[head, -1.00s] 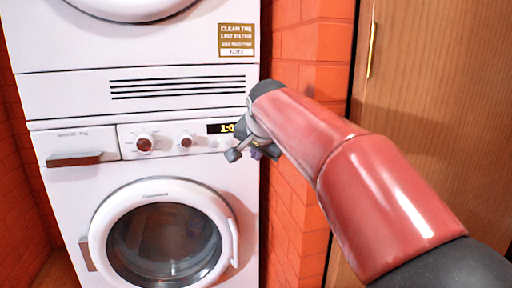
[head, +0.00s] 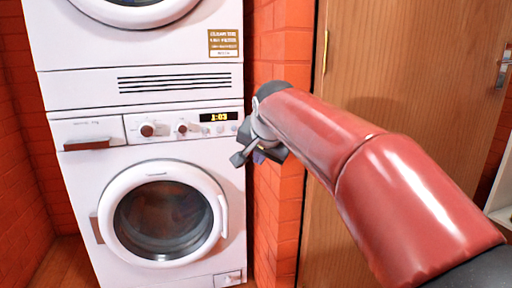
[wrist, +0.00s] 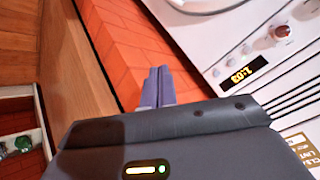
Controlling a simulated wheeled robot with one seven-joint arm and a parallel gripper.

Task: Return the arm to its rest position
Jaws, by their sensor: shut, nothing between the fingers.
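My gripper (head: 254,152) is at the end of my red arm, in the middle of the head view, in front of the brick wall just right of the washing machine. In the wrist view its two fingers (wrist: 157,85) lie side by side, shut with nothing between them. The far side of the gripper is hidden by my arm in the head view.
A white washing machine (head: 100,200) with a closed round door stands at left, its display (head: 219,117) lit, another white machine (head: 75,50) stacked above. An orange brick wall (head: 290,60) separates it from a wooden door (head: 410,70) with a handle. Shelves show far right (head: 502,190).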

